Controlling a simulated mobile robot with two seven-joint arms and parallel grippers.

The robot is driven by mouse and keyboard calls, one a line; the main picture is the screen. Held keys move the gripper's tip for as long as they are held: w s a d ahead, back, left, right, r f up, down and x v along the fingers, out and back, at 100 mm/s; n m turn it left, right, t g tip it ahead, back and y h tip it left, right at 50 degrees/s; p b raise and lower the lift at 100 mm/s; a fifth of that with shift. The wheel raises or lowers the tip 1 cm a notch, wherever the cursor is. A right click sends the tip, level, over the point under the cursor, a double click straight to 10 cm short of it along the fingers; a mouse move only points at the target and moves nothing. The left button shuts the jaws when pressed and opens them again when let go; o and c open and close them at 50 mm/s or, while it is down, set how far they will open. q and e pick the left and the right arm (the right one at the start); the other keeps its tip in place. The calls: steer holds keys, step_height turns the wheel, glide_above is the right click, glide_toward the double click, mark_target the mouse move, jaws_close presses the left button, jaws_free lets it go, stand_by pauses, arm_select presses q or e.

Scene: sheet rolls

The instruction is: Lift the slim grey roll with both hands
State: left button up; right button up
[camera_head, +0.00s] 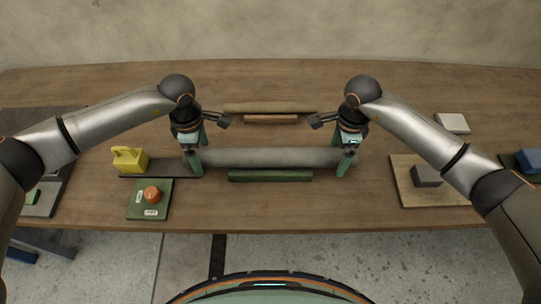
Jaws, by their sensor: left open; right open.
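The slim grey roll (270,157) lies lengthwise across the middle of the wooden table. My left gripper (197,155) is open at the roll's left end, its green fingers pointing down around or beside that end. My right gripper (346,157) is open at the roll's right end in the same pose. The grippers and hands partly hide both ends, so I cannot tell whether the fingers touch the roll.
A green bar (270,176) lies just in front of the roll, and a brown bar (270,119) behind it. A yellow can (130,159) and a green board (149,207) with an orange object (152,194) are left. A wooden board (405,180) with a dark block (427,175) is right.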

arm_select(q)
steer(key=shift+f, duration=0.3)
arm_select(e)
steer(key=shift+f, duration=0.3)
arm_select(q)
steer(key=shift+c, duration=0.2)
arm_select(e)
steer(key=shift+c, duration=0.2)
arm_select(q)
jaws_close()
arm_select(e)
jaws_close()
arm_select(q)
steer(key=shift+w+r, duration=0.1)
arm_select(e)
steer(key=shift+r, duration=0.15)
